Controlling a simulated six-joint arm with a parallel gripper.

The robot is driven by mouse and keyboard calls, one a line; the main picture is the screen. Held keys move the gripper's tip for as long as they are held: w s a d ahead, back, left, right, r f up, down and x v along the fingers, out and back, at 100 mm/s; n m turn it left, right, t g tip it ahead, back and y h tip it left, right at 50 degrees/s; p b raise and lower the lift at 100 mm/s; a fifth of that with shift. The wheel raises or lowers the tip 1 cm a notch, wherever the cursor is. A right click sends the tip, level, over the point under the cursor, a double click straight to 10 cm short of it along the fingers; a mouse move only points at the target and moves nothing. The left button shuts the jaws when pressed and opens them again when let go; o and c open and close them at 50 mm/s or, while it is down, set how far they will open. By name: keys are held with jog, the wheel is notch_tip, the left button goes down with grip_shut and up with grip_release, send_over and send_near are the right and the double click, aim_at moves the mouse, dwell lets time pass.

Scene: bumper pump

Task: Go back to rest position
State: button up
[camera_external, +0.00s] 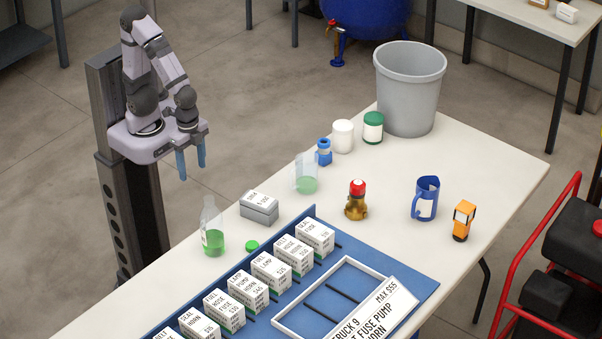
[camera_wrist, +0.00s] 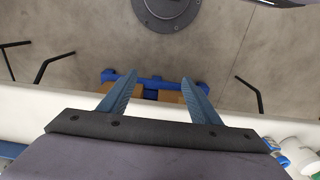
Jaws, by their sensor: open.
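My gripper (camera_external: 191,160) hangs beside the left long edge of the table in the external view, with its blue fingers pointing down. The fingers are apart and nothing is between them. In the wrist view my gripper (camera_wrist: 158,88) shows two spread blue fingers over the floor and the table edge. My arm is folded up close to its column, clear of the things on the table.
The white table (camera_external: 395,245) carries a blue board (camera_external: 318,327) with several labelled boxes and a white frame. A green-liquid bottle (camera_external: 213,236), grey box (camera_external: 259,210), beaker (camera_external: 306,177), blue mug (camera_external: 426,199) and grey bin (camera_external: 408,88) stand around it.

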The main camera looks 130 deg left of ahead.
notch_tip(320, 180, up, 8)
jog(key=p, duration=0.7)
jog(key=shift+f+p, duration=0.15)
jog(key=shift+p, duration=0.15)
